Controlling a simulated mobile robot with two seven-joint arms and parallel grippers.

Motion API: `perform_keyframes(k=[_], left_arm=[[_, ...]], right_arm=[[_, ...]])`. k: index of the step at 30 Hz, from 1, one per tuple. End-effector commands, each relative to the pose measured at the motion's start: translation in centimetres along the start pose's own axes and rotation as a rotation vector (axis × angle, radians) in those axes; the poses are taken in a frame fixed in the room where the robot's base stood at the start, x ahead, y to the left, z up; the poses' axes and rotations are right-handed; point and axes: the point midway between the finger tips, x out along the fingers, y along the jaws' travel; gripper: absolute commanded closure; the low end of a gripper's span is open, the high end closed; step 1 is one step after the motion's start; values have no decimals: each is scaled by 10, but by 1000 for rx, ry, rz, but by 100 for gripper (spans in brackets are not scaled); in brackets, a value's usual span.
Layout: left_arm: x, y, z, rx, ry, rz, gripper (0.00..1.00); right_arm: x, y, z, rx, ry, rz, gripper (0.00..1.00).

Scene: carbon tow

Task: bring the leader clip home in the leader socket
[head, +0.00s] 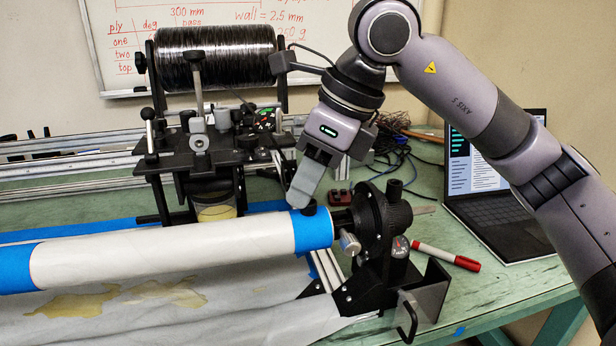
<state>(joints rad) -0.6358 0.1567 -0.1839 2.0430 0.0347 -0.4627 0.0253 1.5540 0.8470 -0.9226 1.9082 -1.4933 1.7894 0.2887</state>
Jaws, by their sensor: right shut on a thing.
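My right gripper (303,200) reaches down from the upper right, its fingers pointing at the blue-taped right end of the white tube. It is shut on a small dark piece (309,208), which I take to be the leader clip; the fingers hide most of it. The piece is at the top of the blue tape band (313,231); I cannot tell whether it touches the tube or sits in anything. The leader socket cannot be made out apart from the dark parts there. My left gripper is not in view.
The white tube (165,253) runs to a black chuck (388,220) on the right. The carriage (215,155) with the black tow spool (215,57) stands behind, left of my gripper. A red marker (447,256) and a laptop (510,210) lie to the right.

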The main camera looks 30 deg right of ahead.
Motion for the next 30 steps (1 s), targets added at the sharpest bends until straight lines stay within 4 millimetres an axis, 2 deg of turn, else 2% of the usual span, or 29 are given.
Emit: perform_keyframes(k=[7, 30], left_arm=[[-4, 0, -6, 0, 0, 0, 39], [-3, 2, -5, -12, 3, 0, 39]], right_arm=[[-8, 0, 4, 0, 1, 0, 97], [-8, 0, 1, -4, -3, -2, 97]])
